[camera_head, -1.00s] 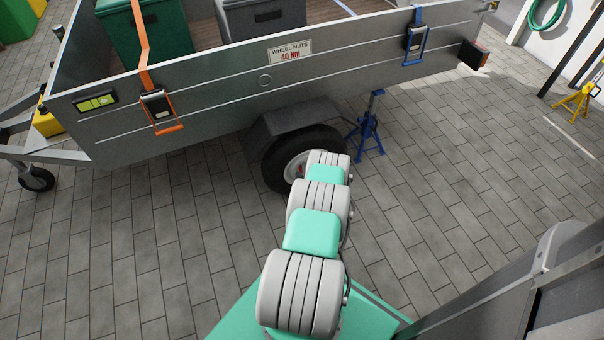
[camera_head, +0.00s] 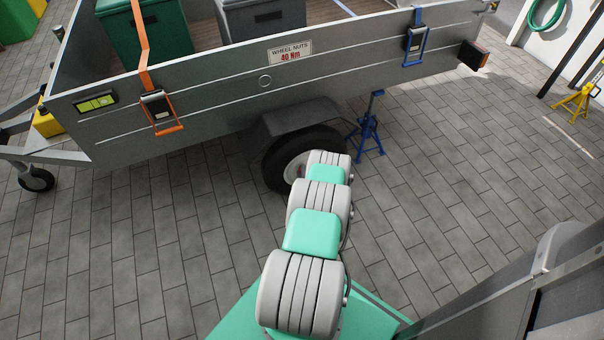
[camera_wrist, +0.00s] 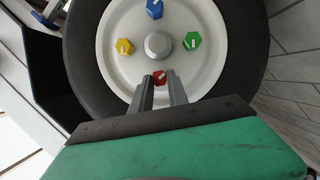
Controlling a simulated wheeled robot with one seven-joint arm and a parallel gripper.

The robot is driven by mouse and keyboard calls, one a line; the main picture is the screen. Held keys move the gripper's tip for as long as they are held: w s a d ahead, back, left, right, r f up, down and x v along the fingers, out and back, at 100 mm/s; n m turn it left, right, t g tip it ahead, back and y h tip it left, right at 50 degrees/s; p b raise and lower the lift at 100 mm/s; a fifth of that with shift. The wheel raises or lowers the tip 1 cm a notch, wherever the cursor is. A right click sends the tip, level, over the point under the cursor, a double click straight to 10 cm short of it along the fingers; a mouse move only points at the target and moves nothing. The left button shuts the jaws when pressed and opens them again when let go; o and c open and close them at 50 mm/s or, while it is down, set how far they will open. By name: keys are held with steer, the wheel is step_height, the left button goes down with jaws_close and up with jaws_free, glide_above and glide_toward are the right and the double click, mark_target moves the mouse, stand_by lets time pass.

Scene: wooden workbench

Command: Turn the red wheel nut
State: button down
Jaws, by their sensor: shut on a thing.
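The red wheel nut (camera_wrist: 159,77) is at the bottom of the ring of nuts on the trailer wheel in the wrist view. My gripper (camera_wrist: 160,84) is shut on it, with one grey finger on either side of the nut. The nut carries a pale mark on its face. The wheel's white rim (camera_wrist: 205,75) also shows in the head view (camera_head: 293,170), where my arm hides the nuts and my gripper.
A blue nut (camera_wrist: 154,9), a yellow nut (camera_wrist: 124,46) and a green nut (camera_wrist: 192,40) surround the grey hub cap (camera_wrist: 158,45). The black tyre (camera_head: 272,168) sits under a mudguard (camera_head: 290,120). A blue stand (camera_head: 369,130) is right of the wheel.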

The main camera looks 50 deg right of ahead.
steer(key=shift+s+d+f+m+t+y+b, duration=0.2)
steer(key=shift+m+t+y+b, duration=1.05)
steer(key=shift+m+b, duration=1.6)
steer(key=shift+s+d+r+m+t+y+b, duration=0.1)
steer(key=shift+d+m+t+y+b, duration=0.5)
steer(key=shift+m+y+b, duration=2.1)
steer(key=shift+s+f+m+t+y+b, duration=0.25)
steer(key=shift+m+t+b, duration=1.2)
steer(key=shift+m, duration=2.7)
steer(key=shift+w+r, duration=0.1)
steer(key=shift+r, duration=0.05)
steer(key=c, duration=1.3)
jaws_free()
